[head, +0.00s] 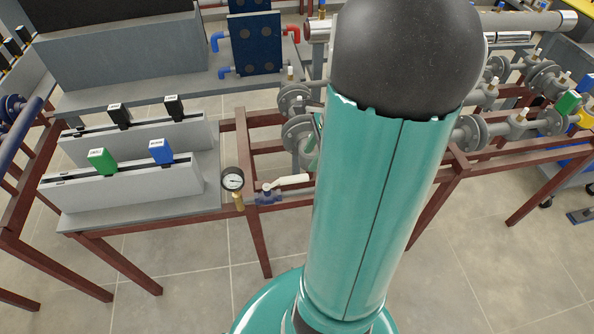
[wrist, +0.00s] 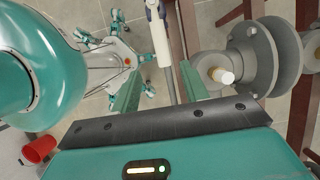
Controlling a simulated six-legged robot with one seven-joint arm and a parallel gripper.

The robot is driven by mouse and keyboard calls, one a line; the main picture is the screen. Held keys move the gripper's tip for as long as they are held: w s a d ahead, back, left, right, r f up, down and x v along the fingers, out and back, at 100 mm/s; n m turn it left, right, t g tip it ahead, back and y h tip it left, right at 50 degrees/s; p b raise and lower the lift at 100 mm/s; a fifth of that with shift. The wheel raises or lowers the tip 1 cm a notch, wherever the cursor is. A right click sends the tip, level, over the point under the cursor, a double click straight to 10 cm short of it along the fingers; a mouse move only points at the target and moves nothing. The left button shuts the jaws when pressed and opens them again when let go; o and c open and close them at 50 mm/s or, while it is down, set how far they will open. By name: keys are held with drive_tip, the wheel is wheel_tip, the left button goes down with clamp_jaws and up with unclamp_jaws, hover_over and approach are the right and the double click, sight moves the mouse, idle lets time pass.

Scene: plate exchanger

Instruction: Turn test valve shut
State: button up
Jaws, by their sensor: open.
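The test valve (head: 268,195) has a blue body and a white lever (head: 292,181) that points right in the head view, beside a round gauge. In the wrist view the white lever (wrist: 158,38) hangs from the top edge, with a bit of blue at its upper end. My gripper (wrist: 164,66) is open, its two green fingers apart. The lever's lower end shows in the gap between the fingertips; I cannot tell how far beyond them it is. In the head view my arm hides most of the gripper.
A pressure gauge (head: 233,180) stands just left of the valve. Grey flanged pipework (wrist: 262,55) with a white-capped stub (wrist: 222,76) is close right of my fingers. Red-brown frame bars (head: 252,185) run around the valve. Slotted grey blocks with coloured tags (head: 102,160) sit on the left bench.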

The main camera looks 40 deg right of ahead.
sight(297, 177)
drive_tip(key=x, duration=0.7)
drive_tip(key=shift+w+f, duration=0.3)
drive_tip(key=shift+a+f, duration=0.15)
drive_tip(key=shift+f, duration=0.05)
drive_tip(key=shift+w+f, duration=0.1)
drive_tip(key=shift+f, duration=0.05)
clamp_jaws()
